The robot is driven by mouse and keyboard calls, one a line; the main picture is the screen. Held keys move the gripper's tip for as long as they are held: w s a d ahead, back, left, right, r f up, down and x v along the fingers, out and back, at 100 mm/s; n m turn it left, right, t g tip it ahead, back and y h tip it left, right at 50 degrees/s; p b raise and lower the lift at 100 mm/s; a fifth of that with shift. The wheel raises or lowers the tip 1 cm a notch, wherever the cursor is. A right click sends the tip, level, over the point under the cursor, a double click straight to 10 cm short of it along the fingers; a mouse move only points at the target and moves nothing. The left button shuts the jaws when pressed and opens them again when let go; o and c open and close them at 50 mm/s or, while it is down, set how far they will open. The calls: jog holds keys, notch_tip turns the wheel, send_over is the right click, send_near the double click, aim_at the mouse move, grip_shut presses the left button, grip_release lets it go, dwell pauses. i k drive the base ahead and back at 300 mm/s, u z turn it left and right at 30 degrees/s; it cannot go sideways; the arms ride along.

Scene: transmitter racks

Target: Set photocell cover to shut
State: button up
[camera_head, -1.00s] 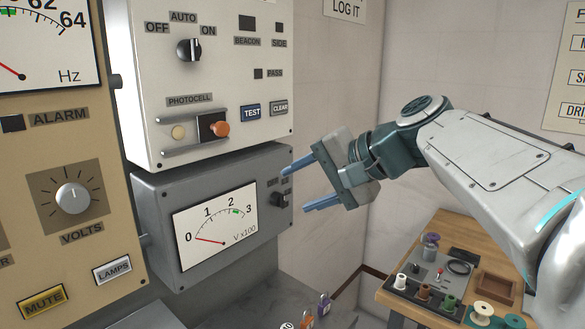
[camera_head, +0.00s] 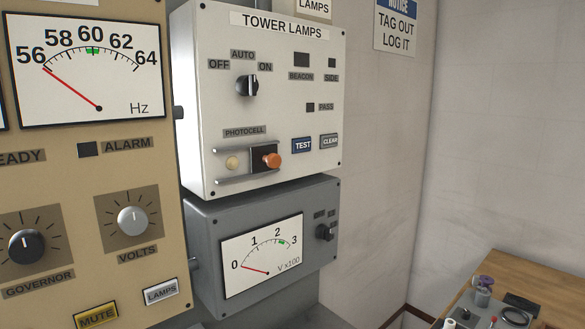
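The photocell cover (camera_head: 261,161) is a small dark sliding plate with an orange knob (camera_head: 273,161). It sits between two rails under the PHOTOCELL label on the white TOWER LAMPS panel (camera_head: 215,110). It stands toward the right of the rails. The pale round photocell (camera_head: 232,163) to its left is uncovered. My gripper is not in view.
A grey meter box (camera_head: 208,222) with a small dark switch (camera_head: 324,232) is below the panel. A tan panel with knobs (camera_head: 132,220) stands at left. TEST (camera_head: 303,145) and CLEAR (camera_head: 328,141) buttons are right of the cover. A wooden table (camera_head: 510,265) is at lower right.

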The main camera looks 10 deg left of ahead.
aim_at(262, 158)
jog(key=z, duration=1.2)
jog(key=k, duration=0.8)
jog(key=u, duration=1.1)
jog(key=i, duration=0.5)
